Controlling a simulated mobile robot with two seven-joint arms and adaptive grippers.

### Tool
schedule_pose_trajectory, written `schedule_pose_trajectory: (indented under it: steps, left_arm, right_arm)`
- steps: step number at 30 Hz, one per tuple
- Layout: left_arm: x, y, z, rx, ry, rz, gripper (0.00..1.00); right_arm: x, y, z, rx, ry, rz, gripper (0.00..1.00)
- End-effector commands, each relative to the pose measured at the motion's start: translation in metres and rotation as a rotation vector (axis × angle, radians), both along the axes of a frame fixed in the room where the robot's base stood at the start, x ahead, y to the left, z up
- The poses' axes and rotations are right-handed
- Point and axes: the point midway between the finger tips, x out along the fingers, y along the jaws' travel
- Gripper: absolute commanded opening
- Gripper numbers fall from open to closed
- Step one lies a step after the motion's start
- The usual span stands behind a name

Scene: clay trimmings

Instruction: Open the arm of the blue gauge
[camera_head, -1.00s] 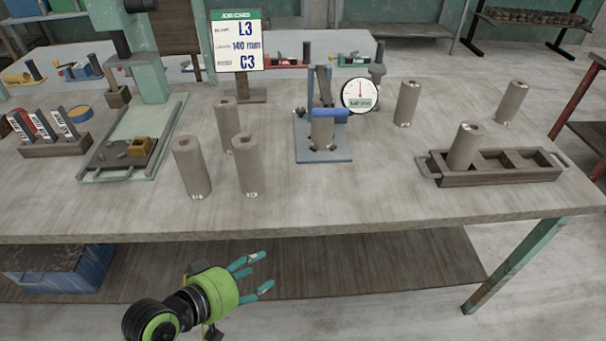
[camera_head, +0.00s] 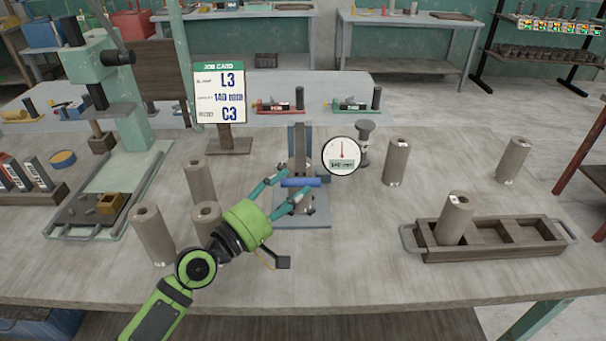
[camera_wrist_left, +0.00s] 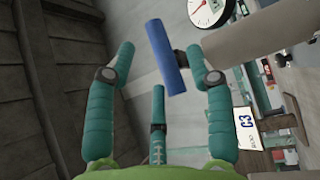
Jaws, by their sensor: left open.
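The gauge stands on a blue-grey base plate (camera_head: 318,220) in the middle of the bench, with a round white dial (camera_head: 341,155) at its right reading about 140 mm. Its blue handle bar (camera_head: 302,183) lies across the front of the gauge; a grey-brown cylinder shows upright behind it. My left gripper (camera_head: 274,191) is open, its teal fingers close to the blue bar from the left. In the left wrist view the blue bar (camera_wrist_left: 165,57) lies between the spread fingertips, with no clear contact. The dial (camera_wrist_left: 207,10) shows at the top there. My right gripper is out of view.
Several grey-brown cylinders stand on the bench, including some (camera_head: 152,235) close to my left arm. One cylinder (camera_head: 454,219) stands in a wooden tray (camera_head: 490,252) at right. The job card (camera_head: 220,93) stands behind. The bench front between gauge and tray is clear.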

Motion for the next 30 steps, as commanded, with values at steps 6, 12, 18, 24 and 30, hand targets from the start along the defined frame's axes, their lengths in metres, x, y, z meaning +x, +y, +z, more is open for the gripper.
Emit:
schedule_pose_trajectory:
  steps: [6, 12, 18, 24, 30]
  left_arm:
    - [0.021, -0.021, 0.005, 0.001, -0.001, 0.0, 0.54]
    - [0.026, -0.027, 0.004, 0.002, -0.001, -0.001, 0.54]
    - [0.026, -0.027, 0.004, 0.002, -0.001, -0.001, 0.54]
    - [0.026, -0.027, 0.004, 0.003, -0.001, 0.0, 0.0]
    - [0.026, -0.027, 0.006, 0.004, 0.002, 0.0, 0.0]
  right_arm:
    - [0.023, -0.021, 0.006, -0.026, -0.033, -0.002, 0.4]
    - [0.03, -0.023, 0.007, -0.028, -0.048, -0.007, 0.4]
    - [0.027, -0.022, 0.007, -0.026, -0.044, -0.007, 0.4]
    - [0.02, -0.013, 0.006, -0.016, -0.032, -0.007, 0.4]
    - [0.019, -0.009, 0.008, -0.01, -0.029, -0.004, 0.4]
